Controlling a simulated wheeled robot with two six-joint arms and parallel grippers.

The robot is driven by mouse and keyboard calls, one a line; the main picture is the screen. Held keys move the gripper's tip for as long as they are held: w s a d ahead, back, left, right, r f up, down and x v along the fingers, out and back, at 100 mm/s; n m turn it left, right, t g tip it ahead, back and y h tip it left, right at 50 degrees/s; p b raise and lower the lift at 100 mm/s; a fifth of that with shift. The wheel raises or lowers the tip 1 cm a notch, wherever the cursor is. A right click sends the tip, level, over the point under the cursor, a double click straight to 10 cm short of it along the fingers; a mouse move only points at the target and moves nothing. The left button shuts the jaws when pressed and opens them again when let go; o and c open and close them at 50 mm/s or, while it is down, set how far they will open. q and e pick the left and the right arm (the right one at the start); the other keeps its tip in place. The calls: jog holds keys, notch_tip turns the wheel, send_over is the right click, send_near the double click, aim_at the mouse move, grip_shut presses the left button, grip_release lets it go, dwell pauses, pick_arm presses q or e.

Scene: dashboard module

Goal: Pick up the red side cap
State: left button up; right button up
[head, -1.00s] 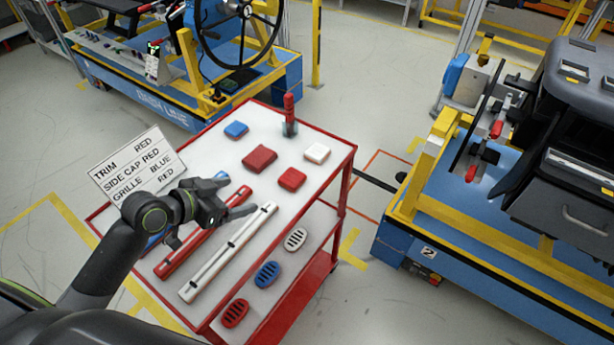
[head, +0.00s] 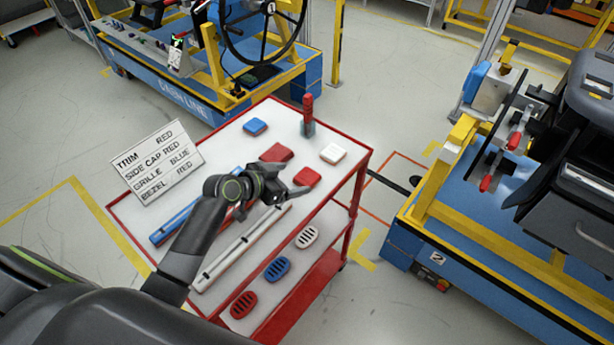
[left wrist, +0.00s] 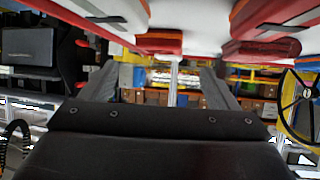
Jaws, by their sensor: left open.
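Two red blocks lie on the white top of the cart; I take the smaller one to be the red side cap (head: 307,178), by its match in size to the blue and white blocks. The larger red block (head: 277,153) lies just behind it, partly hidden by my gripper. My left gripper (head: 291,181) is open and empty, low over the cart, with its fingers pointing at the smaller red block. In the left wrist view the open fingers (left wrist: 157,78) show with a red block (left wrist: 160,43) above and between them. My right gripper is out of view.
A blue block (head: 255,127), a white block (head: 333,153) and a red-handled tool (head: 308,110) stand nearby. Long white (head: 235,250) and blue (head: 180,222) trim bars lie under my arm. Grilles (head: 277,269) lie on the lower shelf. A sign (head: 158,162) stands at the left.

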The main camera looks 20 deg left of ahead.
aim_at(306, 177)
pick_arm(q)
jog(key=shift+w+d+f, duration=0.1)
jog(key=shift+w+d, duration=0.05)
jog(key=shift+w, duration=0.1)
jog(key=shift+w+d+f+p, duration=0.3)
jog(key=shift+w+f+p, duration=0.05)
jog(key=shift+w+p, duration=0.15)
jog(key=shift+x, duration=1)
jog(key=shift+w+d+f+p, duration=0.3)
jog(key=shift+w+f+p, duration=0.05)
jog(key=shift+w+f, duration=0.25)
jog(key=shift+s, duration=0.1)
jog(key=c, duration=1.2)
